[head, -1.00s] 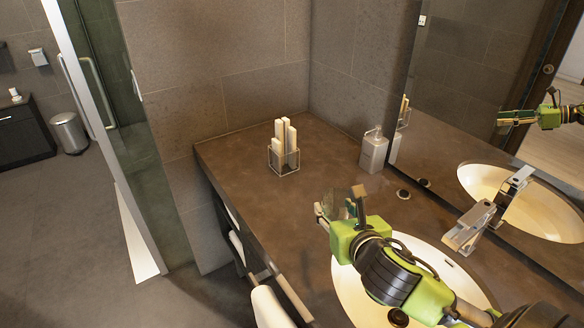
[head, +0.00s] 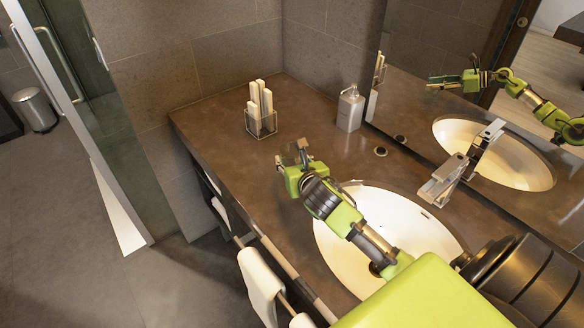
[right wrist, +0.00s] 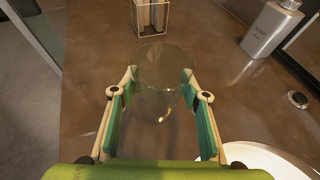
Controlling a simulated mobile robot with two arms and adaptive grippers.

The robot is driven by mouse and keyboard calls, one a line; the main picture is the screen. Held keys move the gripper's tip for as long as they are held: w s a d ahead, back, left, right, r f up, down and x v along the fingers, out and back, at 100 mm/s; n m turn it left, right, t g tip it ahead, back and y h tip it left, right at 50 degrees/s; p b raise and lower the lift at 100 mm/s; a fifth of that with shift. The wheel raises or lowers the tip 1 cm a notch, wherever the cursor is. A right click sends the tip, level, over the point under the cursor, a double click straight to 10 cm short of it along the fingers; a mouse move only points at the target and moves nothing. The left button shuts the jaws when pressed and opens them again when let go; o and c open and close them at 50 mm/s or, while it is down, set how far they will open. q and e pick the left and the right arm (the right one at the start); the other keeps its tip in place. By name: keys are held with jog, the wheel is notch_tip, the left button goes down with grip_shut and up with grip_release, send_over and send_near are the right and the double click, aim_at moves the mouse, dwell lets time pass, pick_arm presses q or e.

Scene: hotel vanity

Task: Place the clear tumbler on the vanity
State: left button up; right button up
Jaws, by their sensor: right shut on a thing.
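In the head view the tumbler is hard to make out at the fingertips. My left gripper is not in view.
A soap dispenser (head: 350,110) stands near the mirror. The sink (head: 385,215) and faucet (head: 455,180) lie to the right. White towels (head: 262,285) hang at the front. Bare counter surrounds the gripper.

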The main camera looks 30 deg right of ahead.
jog(key=shift+f, duration=1.6)
jog(key=shift+f, duration=0.1)
jog(key=o, duration=1.2)
jog(key=b+v, duration=0.1)
jog(key=v, duration=1.1)
